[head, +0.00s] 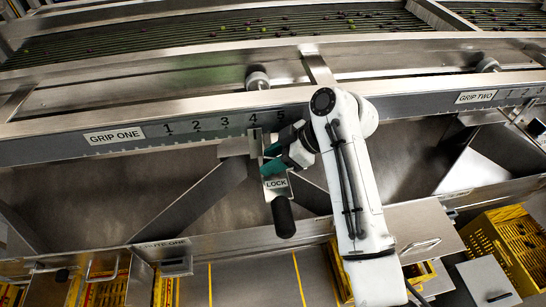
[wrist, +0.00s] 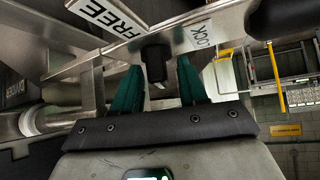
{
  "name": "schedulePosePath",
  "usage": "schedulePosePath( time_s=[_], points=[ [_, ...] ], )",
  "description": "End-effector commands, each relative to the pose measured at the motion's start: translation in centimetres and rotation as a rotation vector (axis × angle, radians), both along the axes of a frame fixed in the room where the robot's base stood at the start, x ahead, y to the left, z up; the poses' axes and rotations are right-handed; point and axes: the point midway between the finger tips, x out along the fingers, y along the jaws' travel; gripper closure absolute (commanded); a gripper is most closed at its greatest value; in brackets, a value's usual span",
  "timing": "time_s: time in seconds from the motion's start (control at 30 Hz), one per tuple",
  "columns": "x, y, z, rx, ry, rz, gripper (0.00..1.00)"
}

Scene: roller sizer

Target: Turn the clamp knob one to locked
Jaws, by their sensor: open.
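The clamp knob one (wrist: 155,58) is a small black knob on a metal plate in the wrist view, between a FREE label (wrist: 107,12) on the left and a LOCK label (wrist: 203,35) on the right. Its turned position cannot be told. My gripper (head: 268,158) is open, with teal fingers on either side of the knob; the fingers also show in the wrist view (wrist: 159,72). Whether they touch it cannot be told. In the head view the knob is hidden by the fingers, and the LOCK label (head: 276,184) shows just below them.
A black handle (head: 283,217) hangs below the LOCK label, close to my fingers. The GRIP ONE scale (head: 200,125) runs along the beam behind. GRIP TWO (head: 477,97) is at the right. A yellow crate (head: 505,245) stands at lower right.

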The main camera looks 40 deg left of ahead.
Motion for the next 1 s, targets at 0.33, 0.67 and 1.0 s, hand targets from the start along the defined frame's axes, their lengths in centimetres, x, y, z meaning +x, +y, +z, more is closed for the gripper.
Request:
schedulePosePath(
  time_s=[0.33,0.67,1.0],
  points=[
    [0.01,-0.02,0.0,0.0,0.0,0.0,0.72],
    [0.04,-0.03,0.01,0.0,-0.001,-0.001,1.0],
    [0.0,-0.05,0.14,0.0,-0.001,-0.035,1.0]
  ],
)
